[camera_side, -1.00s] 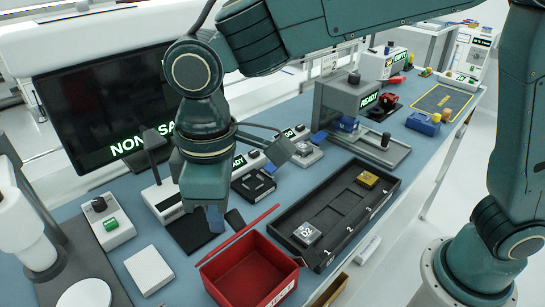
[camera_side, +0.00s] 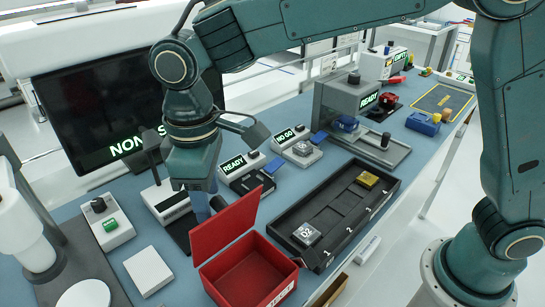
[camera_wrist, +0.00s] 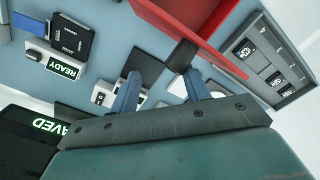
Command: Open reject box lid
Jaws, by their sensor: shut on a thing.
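The red reject box (camera_side: 248,270) stands on the blue bench in the side view, and its inside is visible. Its red lid (camera_side: 226,222) stands raised along the far left edge, with its broad face towards the camera. My gripper (camera_side: 207,207) is at the lid's outer side, near its upper edge. In the wrist view my blue fingers (camera_wrist: 162,76) stand apart, and a dark handle (camera_wrist: 183,56) beside the red lid meets the right finger. The gripper is shut on this handle; the exact contact is partly hidden.
A black tray (camera_side: 328,217) with several slots lies right of the box. A white block (camera_side: 148,271) and a switch box (camera_side: 108,222) are to the left. READY (camera_side: 235,166) and NO GO stations stand behind. A monitor (camera_side: 105,110) stands at the back left.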

